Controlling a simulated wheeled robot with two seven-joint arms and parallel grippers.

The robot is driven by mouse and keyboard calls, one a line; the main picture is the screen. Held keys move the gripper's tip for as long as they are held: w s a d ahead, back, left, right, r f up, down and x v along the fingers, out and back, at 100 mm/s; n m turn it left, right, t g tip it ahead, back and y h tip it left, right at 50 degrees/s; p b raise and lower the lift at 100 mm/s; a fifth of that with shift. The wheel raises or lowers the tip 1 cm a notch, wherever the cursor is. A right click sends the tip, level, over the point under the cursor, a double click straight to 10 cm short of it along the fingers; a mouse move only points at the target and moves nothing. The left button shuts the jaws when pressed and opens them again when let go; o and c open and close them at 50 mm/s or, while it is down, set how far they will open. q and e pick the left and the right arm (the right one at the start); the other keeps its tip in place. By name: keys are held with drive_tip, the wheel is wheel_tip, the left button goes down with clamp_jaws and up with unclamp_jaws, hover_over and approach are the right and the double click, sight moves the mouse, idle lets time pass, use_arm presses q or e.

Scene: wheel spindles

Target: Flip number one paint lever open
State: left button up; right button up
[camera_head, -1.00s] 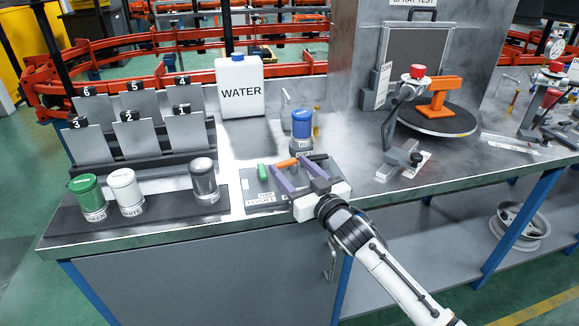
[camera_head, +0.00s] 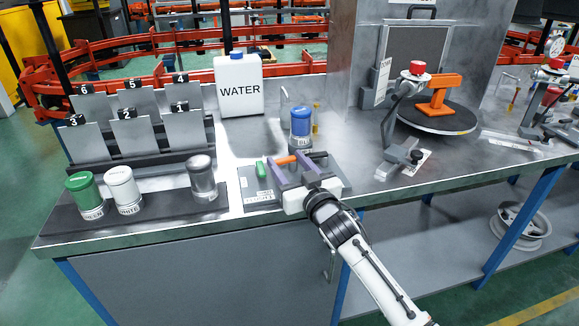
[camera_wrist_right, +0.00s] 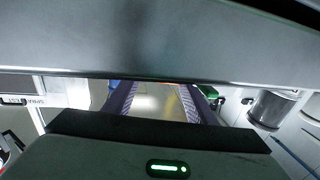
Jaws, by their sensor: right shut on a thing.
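My right gripper (camera_head: 286,158) is over the small plate at the front of the bench. Its two purple fingers are apart with an orange piece (camera_head: 285,160) between them, and it is shut on that piece. The fingers also show in the right wrist view (camera_wrist_right: 157,95), where the wrist body hides most of the piece. A green piece (camera_head: 261,170) is just left of the fingers. Panels on a rack carry numbers, and the one marked 1 (camera_head: 184,135) is at its front right. I cannot make out a lever marked one. My left gripper is not in view.
A blue-capped paint cup (camera_head: 301,122) stands just behind the gripper. Green (camera_head: 83,190), white (camera_head: 123,185) and grey (camera_head: 202,175) cups stand at the left. A WATER jug (camera_head: 239,88) is behind. An orange part (camera_head: 440,95) sits on a turntable at the right.

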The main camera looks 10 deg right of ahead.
drive_tip(key=shift+w+a+m+h+b, duration=0.1)
drive_tip(key=shift+a+m+h+b, duration=0.4)
drive_tip(key=shift+h+b, duration=0.35)
drive_tip(key=shift+r+m+h+b, duration=0.15)
drive_tip(key=shift+m+h+b, duration=0.25)
drive_tip(key=shift+h+b, duration=0.25)
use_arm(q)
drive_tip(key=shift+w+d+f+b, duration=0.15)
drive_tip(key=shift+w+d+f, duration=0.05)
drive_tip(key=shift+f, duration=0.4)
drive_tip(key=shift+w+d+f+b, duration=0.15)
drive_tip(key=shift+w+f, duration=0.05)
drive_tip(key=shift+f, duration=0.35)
use_arm(e)
drive_tip(key=shift+w, duration=0.1)
